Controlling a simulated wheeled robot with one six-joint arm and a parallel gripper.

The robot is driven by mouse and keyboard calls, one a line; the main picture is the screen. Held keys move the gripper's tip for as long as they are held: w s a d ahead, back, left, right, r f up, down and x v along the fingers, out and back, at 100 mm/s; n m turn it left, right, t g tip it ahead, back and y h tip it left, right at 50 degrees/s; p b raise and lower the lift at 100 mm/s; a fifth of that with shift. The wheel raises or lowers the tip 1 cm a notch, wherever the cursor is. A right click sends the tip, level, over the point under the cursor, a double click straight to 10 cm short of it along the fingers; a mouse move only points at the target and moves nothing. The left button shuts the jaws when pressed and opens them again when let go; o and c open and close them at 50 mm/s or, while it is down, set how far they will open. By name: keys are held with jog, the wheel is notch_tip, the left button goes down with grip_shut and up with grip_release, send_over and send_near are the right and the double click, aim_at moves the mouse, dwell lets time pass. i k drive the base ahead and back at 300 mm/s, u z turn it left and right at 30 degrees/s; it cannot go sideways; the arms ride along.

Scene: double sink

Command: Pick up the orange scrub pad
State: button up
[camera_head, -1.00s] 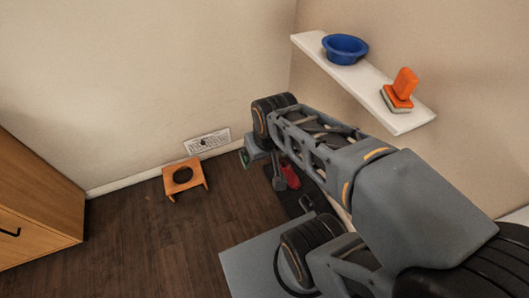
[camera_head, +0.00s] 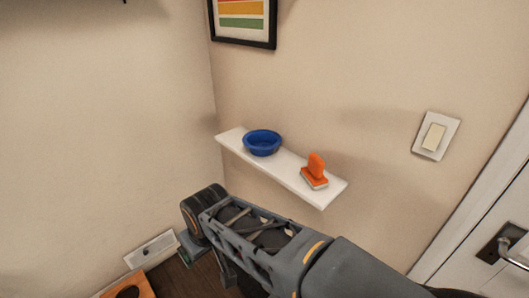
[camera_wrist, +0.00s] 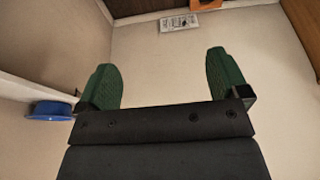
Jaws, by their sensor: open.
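The orange scrub pad (camera_head: 315,172) sits on the white wall shelf (camera_head: 283,172), near its right end. It has an upright orange block on top and a flat orange base with a pale underside. In the wrist view my gripper (camera_wrist: 163,82) is open, with two green fingers spread apart and nothing between them. The pad does not show in the wrist view.
A blue bowl (camera_head: 262,142) stands on the shelf left of the pad; it also shows at the left edge of the wrist view (camera_wrist: 48,110). A light switch (camera_head: 434,136) and a door are at the right. A framed picture (camera_head: 243,22) hangs above. An orange stool (camera_head: 128,288) is at lower left.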

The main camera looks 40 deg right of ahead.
aim_at(312, 173)
jog(key=z, duration=1.85)
jog(key=k, duration=0.5)
jog(key=u, duration=1.7)
jog(key=i, duration=1.35)
jog(key=z, duration=2.5)
